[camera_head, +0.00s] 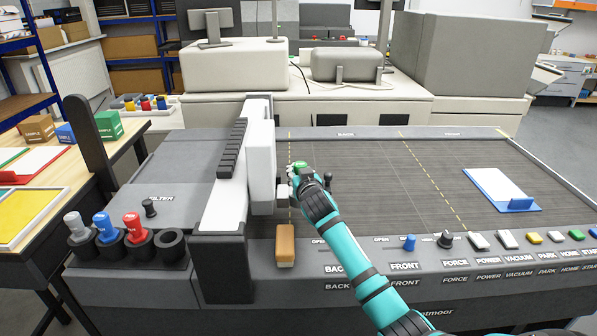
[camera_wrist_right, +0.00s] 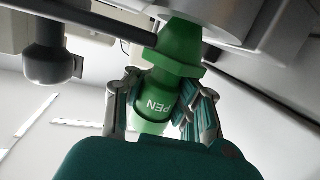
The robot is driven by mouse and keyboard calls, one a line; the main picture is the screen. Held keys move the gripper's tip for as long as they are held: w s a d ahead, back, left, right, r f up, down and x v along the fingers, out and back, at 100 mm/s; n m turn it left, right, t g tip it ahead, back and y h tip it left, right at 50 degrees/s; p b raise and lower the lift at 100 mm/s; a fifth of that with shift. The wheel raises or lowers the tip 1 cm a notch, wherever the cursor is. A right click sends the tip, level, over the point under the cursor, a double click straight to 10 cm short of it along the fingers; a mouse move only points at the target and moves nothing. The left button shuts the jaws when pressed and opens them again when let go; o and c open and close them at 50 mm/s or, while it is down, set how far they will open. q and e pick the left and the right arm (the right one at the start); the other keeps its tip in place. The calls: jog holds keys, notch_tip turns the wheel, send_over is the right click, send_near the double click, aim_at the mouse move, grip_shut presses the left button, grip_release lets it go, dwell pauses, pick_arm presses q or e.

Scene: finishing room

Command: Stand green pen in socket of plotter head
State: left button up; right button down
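The green pen (camera_wrist_right: 158,92) is held between the fingers of my right gripper (camera_wrist_right: 165,105), which is shut on it. In the head view, the pen's green top (camera_head: 300,167) shows at the gripper (camera_head: 303,180), just right of the white plotter head (camera_head: 262,160) on the gantry. The socket itself is hidden. My left gripper is not in view.
Grey, blue and red pens (camera_head: 134,226) stand in black holders at the left of the plotter; the holder (camera_head: 170,243) at their right is empty. A tan block (camera_head: 285,245) lies on the front edge. A blue-and-white board (camera_head: 502,188) lies on the right of the bed.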

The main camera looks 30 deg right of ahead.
jog(key=shift+f+b, duration=0.4)
jog(key=shift+f, duration=0.25)
jog(key=c, duration=1.2)
grip_release()
jog(key=shift+o, duration=0.2)
jog(key=v, duration=1.2)
